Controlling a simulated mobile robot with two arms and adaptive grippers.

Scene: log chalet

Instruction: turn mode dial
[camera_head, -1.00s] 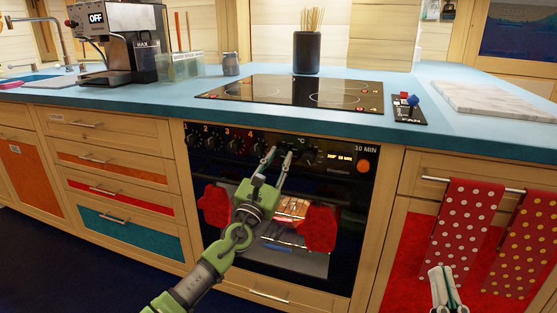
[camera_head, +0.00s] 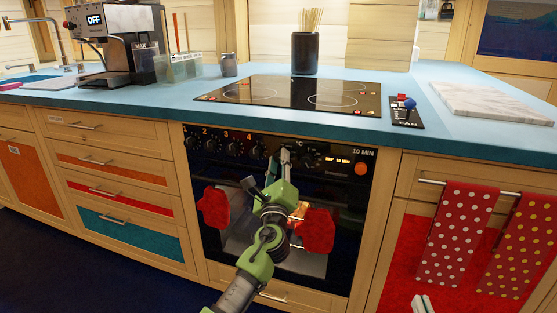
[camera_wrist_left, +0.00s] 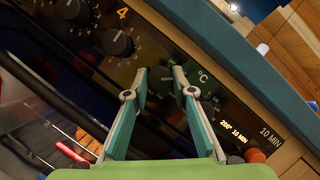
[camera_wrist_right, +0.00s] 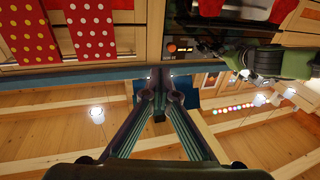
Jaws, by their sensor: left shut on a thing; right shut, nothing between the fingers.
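The mode dial (camera_wrist_left: 161,82) is a dark knob on the black oven panel, between the knob marked 4 and the °C mark in the left wrist view. My left gripper (camera_wrist_left: 160,72) is shut on it, one finger on each side. In the head view the left gripper (camera_head: 285,153) reaches the panel and hides the dial, so its pointer cannot be read. My right gripper (camera_head: 422,303) is low at the right, in front of the red cupboard door, and only its tips show. It is shut and empty in the right wrist view (camera_wrist_right: 160,76).
The oven front (camera_head: 240,255) carries red mitts (camera_head: 318,231) beside my left arm. Burner knobs (camera_head: 232,147) sit left of the dial, a lit display (camera_head: 338,160) and orange button (camera_head: 361,168) to its right. Dotted towels (camera_head: 455,235) hang at the right.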

